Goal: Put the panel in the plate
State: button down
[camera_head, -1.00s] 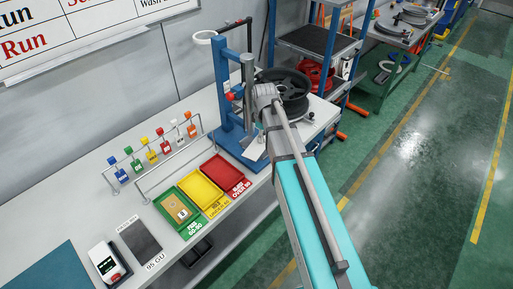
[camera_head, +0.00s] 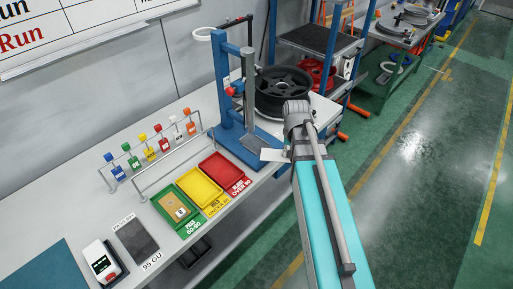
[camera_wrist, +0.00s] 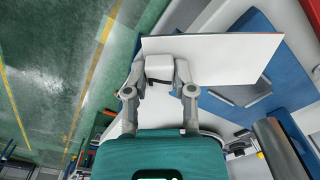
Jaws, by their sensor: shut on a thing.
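A flat white panel (camera_wrist: 225,58) with a thin brown edge is in my gripper (camera_wrist: 159,72) in the wrist view. The fingers close on a small white block (camera_wrist: 160,67) at its near side. In the head view the panel (camera_head: 273,155) shows as a pale sheet left of my arm, in front of the blue stand (camera_head: 233,135). The fingers are hidden there by my arm. In the wrist view the panel overlaps the stand's blue base (camera_wrist: 262,30), which has a grey inset (camera_wrist: 242,92). I cannot tell which part is the plate.
Green (camera_head: 166,214), yellow (camera_head: 189,197) and red (camera_head: 235,162) trays stand left of the stand; the green one holds a brown piece. A dark grey slab (camera_head: 138,242) and a white device (camera_head: 102,262) lie further left. A black wheel (camera_head: 284,88) sits behind the stand.

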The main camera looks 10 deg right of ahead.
jog(key=s+d+f+m+b, duration=0.1)
jog(key=s+d+m, duration=0.2)
jog(key=s+m, duration=0.2)
jog(key=shift+d+f+m, duration=0.15)
jog(key=shift+f+m, duration=0.25)
jog(key=shift+m, duration=0.8)
send_near(264, 146)
jog(key=s+f, duration=0.3)
jog(key=s, duration=0.1)
jog(key=shift+d+f, duration=0.15)
jog(key=shift+f, duration=0.2)
jog(key=shift+w, duration=0.15)
jog(key=shift+w+a, duration=0.2)
jog(key=shift+w, duration=0.05)
jog(key=shift+w+a+f+b, duration=0.3)
jog(key=shift+f+b, duration=0.2)
jog(key=shift+b, duration=0.25)
jog(key=shift+d+f+b, duration=0.1)
jog(key=shift+f+b, duration=1.15)
jog(key=shift+f, duration=0.1)
